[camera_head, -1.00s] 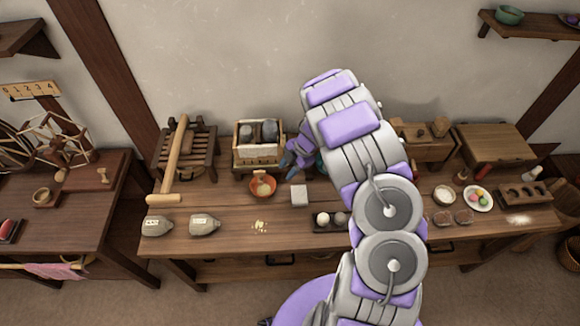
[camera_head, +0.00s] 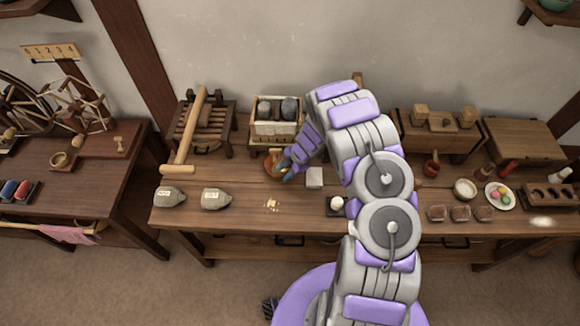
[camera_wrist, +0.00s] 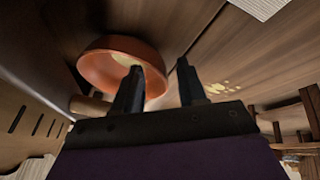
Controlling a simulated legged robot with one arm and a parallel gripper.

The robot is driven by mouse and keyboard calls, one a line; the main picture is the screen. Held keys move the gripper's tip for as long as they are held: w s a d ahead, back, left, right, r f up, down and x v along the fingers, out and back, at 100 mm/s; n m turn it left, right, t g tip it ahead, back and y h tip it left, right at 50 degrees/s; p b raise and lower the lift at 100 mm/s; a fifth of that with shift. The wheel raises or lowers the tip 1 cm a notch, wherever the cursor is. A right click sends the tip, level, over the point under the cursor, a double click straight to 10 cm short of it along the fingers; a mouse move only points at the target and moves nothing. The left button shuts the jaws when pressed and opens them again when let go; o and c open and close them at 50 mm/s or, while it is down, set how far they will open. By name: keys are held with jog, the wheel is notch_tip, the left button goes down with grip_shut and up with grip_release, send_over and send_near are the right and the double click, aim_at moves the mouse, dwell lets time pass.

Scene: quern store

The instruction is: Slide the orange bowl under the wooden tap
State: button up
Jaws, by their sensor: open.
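The orange bowl (camera_head: 271,164) sits on the long table just in front of the wooden stand holding grey stones. It shows large at upper left in the wrist view (camera_wrist: 100,73), with something pale inside. My gripper (camera_head: 287,168) is at the bowl's right side in the head view. In the wrist view my gripper (camera_wrist: 160,78) is open, with one finger overlapping the bowl's rim and the other apart from it. I cannot tell whether the first finger touches the bowl. A light wooden peg (camera_wrist: 88,105), perhaps the wooden tap, shows beside the bowl.
The wooden stand (camera_head: 277,128) is behind the bowl. A pale block (camera_head: 314,177) stands to its right. Crumbs (camera_head: 272,204) lie in front. Two grey weights (camera_head: 215,198) and a wooden mallet (camera_head: 187,135) are to the left. The table front between weights and block is mostly clear.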

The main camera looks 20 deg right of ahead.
jog(key=shift+w+f, duration=0.1)
jog(key=shift+f, duration=0.35)
jog(key=shift+c, duration=0.5)
jog(key=shift+a, duration=0.1)
grip_shut()
